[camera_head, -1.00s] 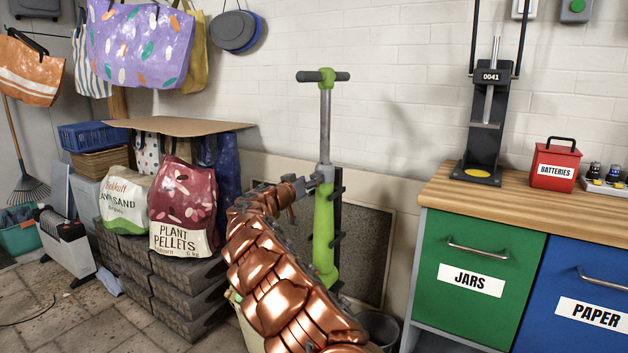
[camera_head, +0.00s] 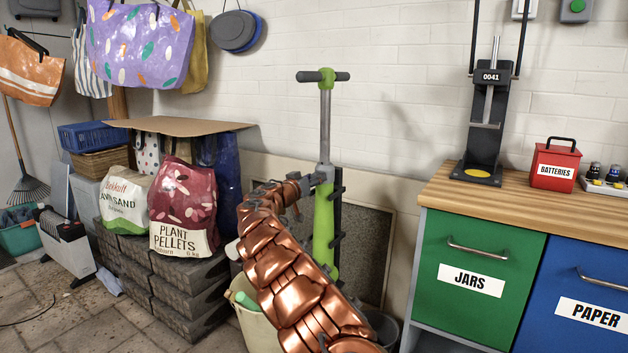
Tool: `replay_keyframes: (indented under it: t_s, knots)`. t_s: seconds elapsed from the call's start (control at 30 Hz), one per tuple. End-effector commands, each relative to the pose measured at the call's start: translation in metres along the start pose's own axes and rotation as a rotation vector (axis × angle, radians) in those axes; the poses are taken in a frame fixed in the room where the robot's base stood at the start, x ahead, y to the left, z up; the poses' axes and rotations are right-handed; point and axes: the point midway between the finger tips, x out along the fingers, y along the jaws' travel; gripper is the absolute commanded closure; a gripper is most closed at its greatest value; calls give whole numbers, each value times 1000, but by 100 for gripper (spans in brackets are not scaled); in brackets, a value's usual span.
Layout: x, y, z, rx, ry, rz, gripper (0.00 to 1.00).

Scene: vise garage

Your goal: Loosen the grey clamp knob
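A green scooter with a grey stem (camera_head: 325,125) stands upright against the wall in the middle of the head view. My copper arm rises from the bottom to the stem. My gripper (camera_head: 318,180), small and dark grey, is at the clamp height of the stem, just above the green lower tube (camera_head: 324,225). It is at or very close to the stem; I cannot tell whether it touches. The grey clamp knob cannot be made out apart from the gripper's grey parts. Whether the fingers are open or shut does not show.
A dark rack (camera_head: 338,205) stands directly behind the scooter. A cream bin (camera_head: 255,325) with rolls is left of my arm, and a grey bucket (camera_head: 383,325) is at its right. Stacked blocks (camera_head: 180,290) with bags stand left. A workbench (camera_head: 520,210) stands right.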

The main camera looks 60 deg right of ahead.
Motion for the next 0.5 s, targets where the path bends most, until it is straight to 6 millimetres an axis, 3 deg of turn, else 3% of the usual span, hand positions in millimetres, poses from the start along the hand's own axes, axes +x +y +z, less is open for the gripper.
replay_keyframes:
  t_s: [0.03, 0.37, 0.5]
  knots:
    - [0, 0, 0, 0, 0, 0, 60]
    - [0, 0, 0, 0, 0, 0, 95]
    - [0, 0, 0, -3, 0, 0, 96]
